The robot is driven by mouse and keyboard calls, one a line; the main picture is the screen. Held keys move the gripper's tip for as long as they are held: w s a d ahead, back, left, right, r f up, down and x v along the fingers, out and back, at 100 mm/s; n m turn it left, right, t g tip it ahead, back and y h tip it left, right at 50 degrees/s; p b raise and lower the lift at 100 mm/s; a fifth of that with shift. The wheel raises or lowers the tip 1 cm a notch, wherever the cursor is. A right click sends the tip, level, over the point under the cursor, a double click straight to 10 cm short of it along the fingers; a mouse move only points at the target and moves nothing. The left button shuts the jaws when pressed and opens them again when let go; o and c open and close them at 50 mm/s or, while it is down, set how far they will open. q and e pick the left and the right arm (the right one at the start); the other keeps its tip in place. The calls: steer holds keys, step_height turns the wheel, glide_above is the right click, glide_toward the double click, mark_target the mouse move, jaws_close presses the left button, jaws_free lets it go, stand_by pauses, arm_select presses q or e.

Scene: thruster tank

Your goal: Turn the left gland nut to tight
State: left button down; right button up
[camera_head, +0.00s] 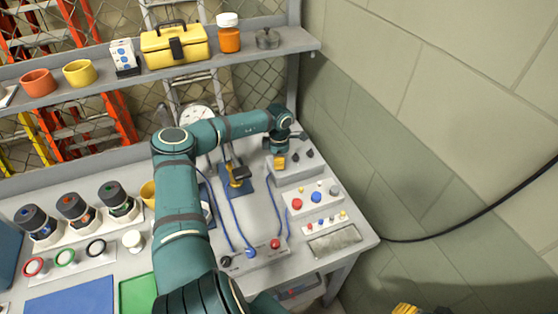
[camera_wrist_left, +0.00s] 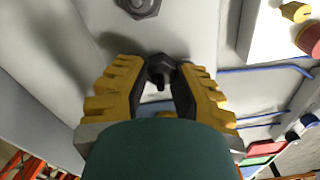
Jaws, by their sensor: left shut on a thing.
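A light grey box (camera_head: 293,170) stands at the back right of the bench, with dark gland nuts on it. My left gripper (camera_head: 280,161) reaches down over its left end. In the left wrist view my left gripper (camera_wrist_left: 162,80) has its yellow ribbed fingers on both sides of a dark gland nut (camera_wrist_left: 160,68) and is shut on it. The left gland nut is hidden behind the gripper in the head view. Another dark nut (camera_wrist_left: 138,6) stands apart at the top of the wrist view. Yellow-black tips of my right gripper (camera_head: 405,309) show at the bottom edge.
Panels with coloured knobs (camera_head: 316,197) stand in front of the box. A yellow and black fitting (camera_head: 238,180) on a blue base is to its left. Blue cables (camera_head: 236,225) run to a grey block (camera_head: 252,257). A round gauge (camera_head: 195,116) and a loaded shelf (camera_head: 225,52) are behind.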

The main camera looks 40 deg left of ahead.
arm_select(q)
steer(key=m, duration=1.3)
steer(key=shift+w+f, duration=0.15)
stand_by(0.6)
steer(key=c, duration=0.7)
jaws_free()
steer(key=shift+c, duration=0.2)
steer(key=shift+w+r, duration=0.15)
steer(key=shift+r, duration=0.45)
steer(key=shift+s+r, duration=0.2)
steer(key=shift+r, duration=3.25)
steer(key=shift+s+f, duration=0.1)
